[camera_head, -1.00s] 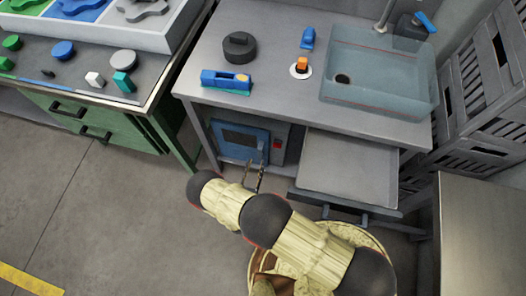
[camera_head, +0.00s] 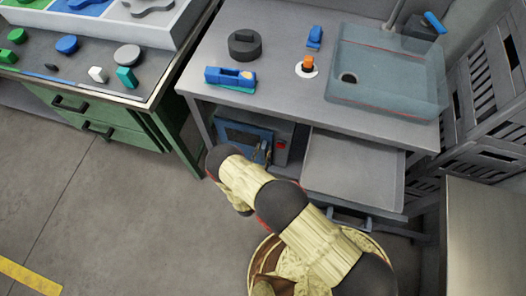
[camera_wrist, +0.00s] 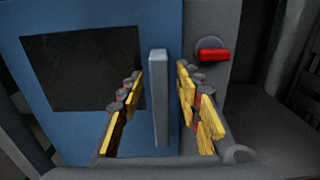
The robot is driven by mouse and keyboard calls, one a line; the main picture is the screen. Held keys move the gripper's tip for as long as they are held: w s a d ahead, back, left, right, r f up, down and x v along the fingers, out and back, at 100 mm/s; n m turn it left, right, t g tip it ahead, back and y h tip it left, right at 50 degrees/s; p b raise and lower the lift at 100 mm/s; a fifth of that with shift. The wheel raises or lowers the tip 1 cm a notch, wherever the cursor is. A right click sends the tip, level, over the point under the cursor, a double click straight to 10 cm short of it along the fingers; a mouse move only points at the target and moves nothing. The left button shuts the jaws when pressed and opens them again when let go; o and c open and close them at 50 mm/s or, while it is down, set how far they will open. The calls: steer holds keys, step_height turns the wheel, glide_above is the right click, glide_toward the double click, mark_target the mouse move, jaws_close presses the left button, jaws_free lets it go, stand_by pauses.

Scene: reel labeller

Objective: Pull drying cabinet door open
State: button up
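The drying cabinet stands under the grey bench. Its blue door (camera_head: 240,134) with a dark window looks closed in the head view, and its lower part is hidden by my arm. In the wrist view the blue door (camera_wrist: 100,90) fills the left half. Its upright grey bar handle (camera_wrist: 159,97) stands between my gripper's two yellow-padded fingers. My gripper (camera_wrist: 160,95) is open, with a gap visible on both sides of the handle. In the head view my gripper (camera_head: 264,152) is at the door's right edge, partly hidden by my arm.
A red knob (camera_wrist: 212,54) sits on the grey panel right of the door. A grey tray (camera_head: 352,172) juts out under the bench to the right. The bench top holds a sink (camera_head: 385,75) and a blue device (camera_head: 230,77). Open floor lies left.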

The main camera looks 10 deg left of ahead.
steer(key=shift+c, duration=1.4)
jaws_close()
